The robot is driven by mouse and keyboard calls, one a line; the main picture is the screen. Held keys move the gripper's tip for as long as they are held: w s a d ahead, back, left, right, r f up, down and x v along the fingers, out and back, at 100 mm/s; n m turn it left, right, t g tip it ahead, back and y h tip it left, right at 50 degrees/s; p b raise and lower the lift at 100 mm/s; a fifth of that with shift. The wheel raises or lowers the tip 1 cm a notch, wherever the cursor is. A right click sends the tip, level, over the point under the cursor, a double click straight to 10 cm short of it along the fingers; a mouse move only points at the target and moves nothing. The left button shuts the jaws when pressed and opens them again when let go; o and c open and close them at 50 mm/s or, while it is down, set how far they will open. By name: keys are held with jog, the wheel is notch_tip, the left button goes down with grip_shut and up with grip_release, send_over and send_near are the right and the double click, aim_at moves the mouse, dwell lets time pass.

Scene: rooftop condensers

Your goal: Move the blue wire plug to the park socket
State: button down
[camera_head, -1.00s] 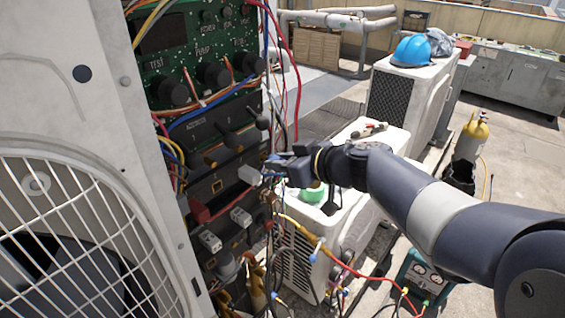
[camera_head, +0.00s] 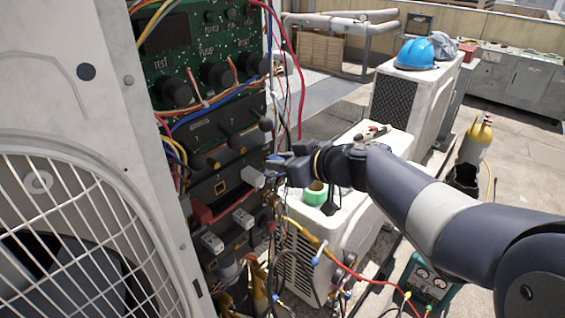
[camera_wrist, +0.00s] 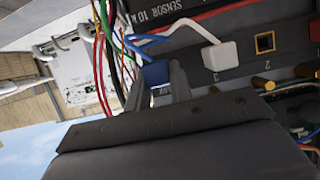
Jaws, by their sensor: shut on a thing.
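My gripper (camera_head: 275,166) reaches in from the right, close to the panel's right edge. In the wrist view its two fingers (camera_wrist: 158,88) are shut on the blue plug (camera_wrist: 155,73), which has a blue wire (camera_wrist: 132,44) running from it. The plug lies beside the row of numbered sockets; I cannot tell whether it touches the panel. A white plug (camera_wrist: 220,56) sits at position 3, also seen in the head view (camera_head: 252,177). An empty yellow-rimmed socket (camera_wrist: 265,42) is at position 2, also seen in the head view (camera_head: 219,187). I cannot make out a park label.
Loose red, green and white wires (camera_wrist: 103,50) hang close beside my fingers. A red handle (camera_head: 202,213) and pale connectors (camera_head: 212,241) stick out lower on the panel. A white condenser (camera_head: 350,215) with a green roll (camera_head: 315,194) stands behind my gripper.

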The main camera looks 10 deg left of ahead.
jog(key=shift+w+a, duration=0.2)
jog(key=shift+a, duration=0.15)
dwell(0.3)
jog(key=c, duration=1.2)
grip_release()
jog(key=b+v, duration=0.2)
jog(key=v, duration=0.8)
jog(key=shift+s+d+r+b, duration=0.15)
jog(key=shift+d+b, duration=0.1)
jog(key=shift+b, duration=0.1)
jog(key=p+x, duration=0.2)
jog(key=x, duration=0.9)
jog(key=shift+s+d+r+p, duration=0.1)
jog(key=shift+s+d+p, duration=0.1)
jog(key=shift+d+p, duration=0.15)
jog(key=shift+a+b, duration=0.1)
jog(key=shift+b, duration=0.25)
